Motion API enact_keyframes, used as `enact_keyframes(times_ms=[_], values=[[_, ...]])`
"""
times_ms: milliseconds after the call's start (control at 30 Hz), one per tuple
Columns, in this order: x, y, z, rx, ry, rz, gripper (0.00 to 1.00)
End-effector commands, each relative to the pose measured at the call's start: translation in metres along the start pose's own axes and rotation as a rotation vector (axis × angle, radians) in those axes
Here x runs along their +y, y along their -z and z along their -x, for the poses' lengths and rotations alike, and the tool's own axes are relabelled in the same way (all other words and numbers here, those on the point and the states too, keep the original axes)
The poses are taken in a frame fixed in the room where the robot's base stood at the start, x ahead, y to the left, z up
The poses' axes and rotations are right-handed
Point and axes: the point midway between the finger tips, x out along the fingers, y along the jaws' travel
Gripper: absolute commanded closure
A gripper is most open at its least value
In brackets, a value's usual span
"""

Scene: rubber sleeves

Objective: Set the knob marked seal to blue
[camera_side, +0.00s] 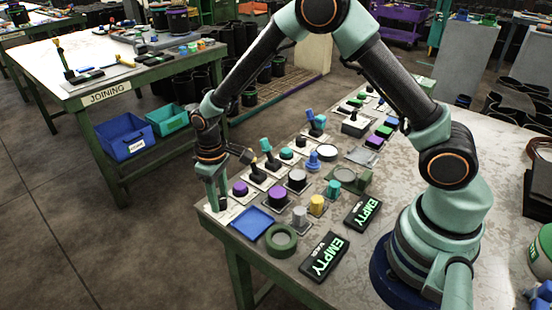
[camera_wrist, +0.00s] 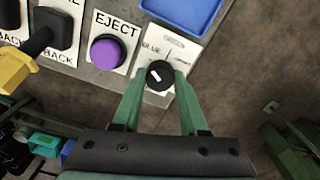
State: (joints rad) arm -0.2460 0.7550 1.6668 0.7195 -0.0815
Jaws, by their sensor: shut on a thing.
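A small black knob (camera_wrist: 159,76) with a white pointer mark sits on a white label plate (camera_wrist: 178,47) in the wrist view. The pointer mark slants toward the upper left, on the side of a label that looks like "BLUE". The other label on the right and the heading are too small to read surely. My gripper (camera_wrist: 158,84) is shut on the knob, with one green finger on each side of it. In the side view my gripper (camera_side: 221,200) reaches down at the panel's near left corner, and its fingers partly hide the knob.
A purple button (camera_wrist: 105,54) marked EJECT sits left of the knob, and a yellow-ended lever (camera_wrist: 18,72) farther left. A blue square tray (camera_side: 253,222) lies beside the knob. Several buttons, levers and two EMPTY signs (camera_side: 324,257) crowd the table. The table edge is close to my gripper.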

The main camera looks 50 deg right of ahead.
Motion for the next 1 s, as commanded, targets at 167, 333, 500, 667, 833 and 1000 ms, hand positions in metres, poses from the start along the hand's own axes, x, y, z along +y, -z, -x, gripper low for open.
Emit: enact_keyframes(times_ms=[167, 333, 500, 667, 833, 1000], values=[[0.0, 0.0, 0.0013, -0.001, 0.0, 0.045, 1.0], [0.0, 0.0, 0.0013, -0.001, 0.0, 0.062, 1.0], [0.0, 0.0, 0.0014, -0.001, 0.0, 0.064, 1.0], [0.0, 0.0001, 0.0014, -0.001, 0.0, 0.063, 1.0], [0.0, 0.0001, 0.001, -0.001, 0.0, 0.062, 0.27], [0.0, 0.0, 0.0006, 0.0, 0.0, 0.062, 0.27]])
